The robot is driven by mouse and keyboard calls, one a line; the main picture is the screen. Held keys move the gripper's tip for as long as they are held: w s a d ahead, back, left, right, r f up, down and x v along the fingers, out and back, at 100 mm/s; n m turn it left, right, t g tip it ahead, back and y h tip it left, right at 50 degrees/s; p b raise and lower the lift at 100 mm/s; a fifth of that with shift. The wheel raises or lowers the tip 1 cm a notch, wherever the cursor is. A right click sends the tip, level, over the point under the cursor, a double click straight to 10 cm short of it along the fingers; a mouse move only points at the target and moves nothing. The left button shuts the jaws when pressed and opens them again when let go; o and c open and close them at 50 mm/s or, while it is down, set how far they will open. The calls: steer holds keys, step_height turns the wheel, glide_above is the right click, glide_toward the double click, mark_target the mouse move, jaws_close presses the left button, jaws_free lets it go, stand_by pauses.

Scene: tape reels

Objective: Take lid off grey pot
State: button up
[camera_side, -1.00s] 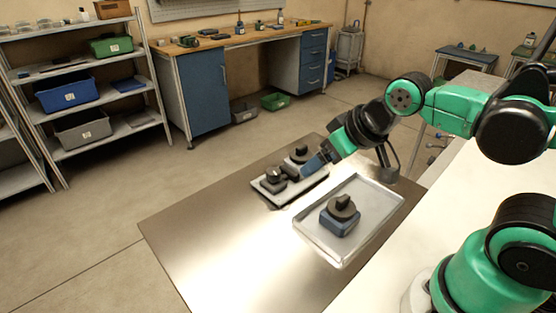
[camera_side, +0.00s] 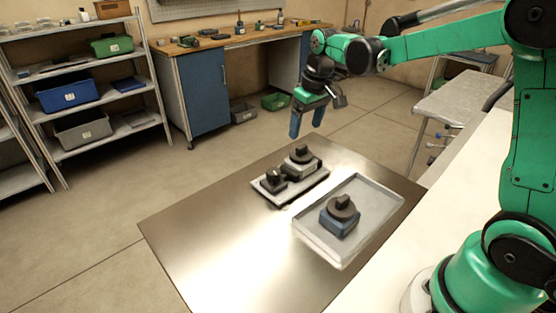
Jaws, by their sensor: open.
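A grey pot (camera_side: 299,171) with a dark round lid (camera_side: 302,154) and raised knob stands at the back of a shallow light tray. The lid appears seated on the pot. A smaller dark pot or lid (camera_side: 273,179) with a knob sits in front of it on the same tray. A blue pot (camera_side: 337,226) with a dark lid (camera_side: 342,208) stands in a separate metal tray. My gripper (camera_side: 306,131) is open and empty, pointing down in the air, above and behind the grey pot in this view. Its two blue fingers are apart.
The light tray (camera_side: 318,185) and the metal tray (camera_side: 318,245) lie side by side on a shiny steel table (camera_side: 215,235). The table's left and front are clear. Shelving (camera_side: 85,85) and a workbench (camera_side: 195,92) stand behind.

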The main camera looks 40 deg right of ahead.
mark_target(302, 146)
steer(key=shift+w+d+f, duration=0.4)
steer(key=shift+d+f, duration=0.1)
steer(key=shift+f, duration=0.15)
steer(key=shift+w+f, duration=0.2)
steer(key=shift+f, duration=1.15)
steer(key=shift+w+f, duration=0.2)
steer(key=shift+f, duration=1.15)
jaws_close()
steer(key=shift+r, duration=0.1)
